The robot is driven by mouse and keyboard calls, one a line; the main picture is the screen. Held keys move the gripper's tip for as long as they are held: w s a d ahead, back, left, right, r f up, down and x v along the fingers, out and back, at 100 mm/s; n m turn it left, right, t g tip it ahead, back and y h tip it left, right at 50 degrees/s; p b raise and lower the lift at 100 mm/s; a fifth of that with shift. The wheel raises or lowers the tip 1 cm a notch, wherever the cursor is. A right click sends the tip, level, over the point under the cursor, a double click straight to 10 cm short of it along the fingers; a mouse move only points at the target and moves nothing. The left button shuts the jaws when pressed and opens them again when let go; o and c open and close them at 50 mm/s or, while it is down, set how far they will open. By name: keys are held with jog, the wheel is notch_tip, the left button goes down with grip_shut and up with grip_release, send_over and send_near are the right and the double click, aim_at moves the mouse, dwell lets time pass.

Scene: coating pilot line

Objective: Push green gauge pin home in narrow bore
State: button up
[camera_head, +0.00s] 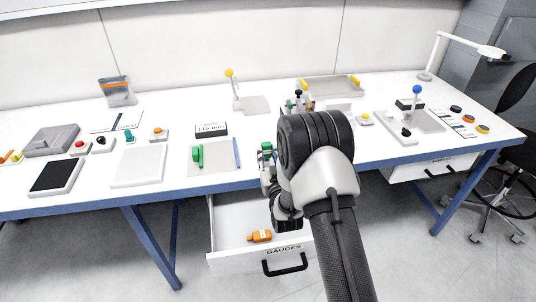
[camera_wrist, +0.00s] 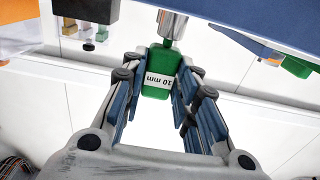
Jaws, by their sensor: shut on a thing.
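A green gauge pin handle (camera_wrist: 161,72) with a white "10 mm" label sits between the fingers of my gripper (camera_wrist: 160,88) in the wrist view. The fingers are shut on it from both sides. A bright metal shaft (camera_wrist: 172,24) runs from the handle to the top edge of that view. In the head view my gripper (camera_head: 267,172) is at the table's front edge, partly hidden by my arm, with a bit of green (camera_head: 267,146) at it. I cannot make out the narrow bore in either view.
An open drawer (camera_head: 225,262) labelled "GAUGES" lies below, with an orange item (camera_head: 259,236) inside. A gauge sign (camera_head: 211,129) stands behind.

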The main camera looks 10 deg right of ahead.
jog(key=shift+f, duration=0.45)
jog(key=o, duration=1.1)
jog(key=s, duration=1.2)
